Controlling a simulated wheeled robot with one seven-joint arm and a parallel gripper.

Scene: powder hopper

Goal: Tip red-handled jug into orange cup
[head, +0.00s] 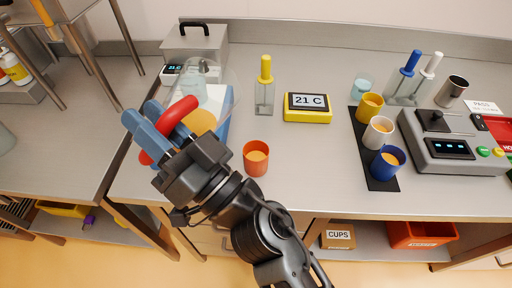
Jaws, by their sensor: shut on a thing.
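My gripper (142,113) is shut on the red handle (178,108) of the clear jug (222,82). It holds the jug at the left end of the bench, left of the orange cup. Yellow-orange contents (201,122) show in the jug. The jug's lower part is partly hidden by my gripper, and I cannot tell its exact tilt. The orange cup (256,151) stands upright on the bench, right of my gripper and apart from the jug. It has light orange contents inside.
Right are yellow (369,106), white (378,132) and blue (387,162) cups on a dark mat (381,185), then a grey device (450,152). The bench front between is clear.

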